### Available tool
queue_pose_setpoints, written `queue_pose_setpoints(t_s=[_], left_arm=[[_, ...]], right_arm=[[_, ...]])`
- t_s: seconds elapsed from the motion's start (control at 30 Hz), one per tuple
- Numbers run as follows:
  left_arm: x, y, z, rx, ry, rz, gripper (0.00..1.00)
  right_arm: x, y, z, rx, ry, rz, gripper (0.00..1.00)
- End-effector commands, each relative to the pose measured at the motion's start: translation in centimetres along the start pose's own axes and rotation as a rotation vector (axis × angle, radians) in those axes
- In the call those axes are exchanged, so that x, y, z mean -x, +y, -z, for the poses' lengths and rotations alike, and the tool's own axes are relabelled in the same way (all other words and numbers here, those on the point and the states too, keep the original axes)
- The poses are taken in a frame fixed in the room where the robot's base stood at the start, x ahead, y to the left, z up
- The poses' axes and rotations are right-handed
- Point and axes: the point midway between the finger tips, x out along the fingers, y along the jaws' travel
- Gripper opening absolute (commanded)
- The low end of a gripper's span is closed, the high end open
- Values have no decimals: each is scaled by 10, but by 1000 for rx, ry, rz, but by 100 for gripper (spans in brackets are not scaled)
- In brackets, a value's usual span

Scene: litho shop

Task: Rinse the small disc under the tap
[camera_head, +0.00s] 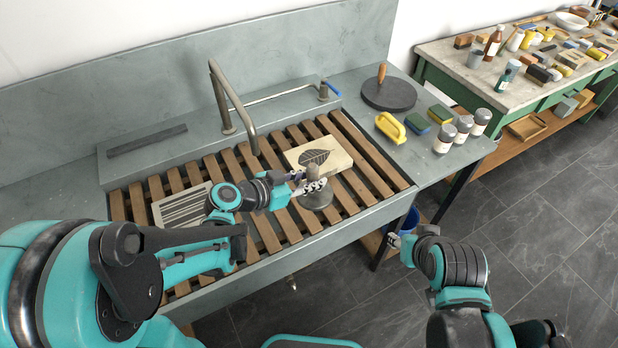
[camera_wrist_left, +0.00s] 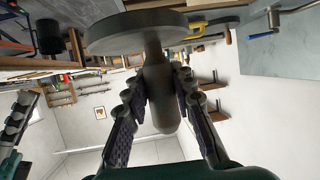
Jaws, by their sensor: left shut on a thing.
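The small disc (camera_head: 316,203) is dark grey with an upright grey handle. It is over the slatted wooden rack of the sink, just in front of the leaf-printed stone. My left gripper (camera_head: 314,186) is shut on its handle; the left wrist view shows the handle (camera_wrist_left: 157,85) between the fingers and the disc (camera_wrist_left: 135,32) beyond. I cannot tell whether the disc touches the slats. The tap (camera_head: 236,107) is a bent metal pipe, with its spout end left of the disc, and a blue-ended lever (camera_head: 325,91) stands behind. My right gripper (camera_head: 396,242) is off the sink's front right; its opening is unclear.
The leaf-printed stone (camera_head: 338,157) and a striped stone (camera_head: 182,207) lie on the slats (camera_head: 365,165). A blue bucket (camera_head: 410,221) is below.

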Motion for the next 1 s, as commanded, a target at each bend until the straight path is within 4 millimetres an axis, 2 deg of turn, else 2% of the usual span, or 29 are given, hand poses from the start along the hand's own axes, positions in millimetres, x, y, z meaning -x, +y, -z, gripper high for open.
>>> queue_pose_setpoints(t_s=[0.27, 1.0], left_arm=[[1, -8, -1, 1, 2, 2, 0], [15, -70, -20, 1, 2, 3, 0]], right_arm=[[-2, 0, -1, 0, 0, 0, 40], [-11, 0, -8, 0, 0, 0, 40]])
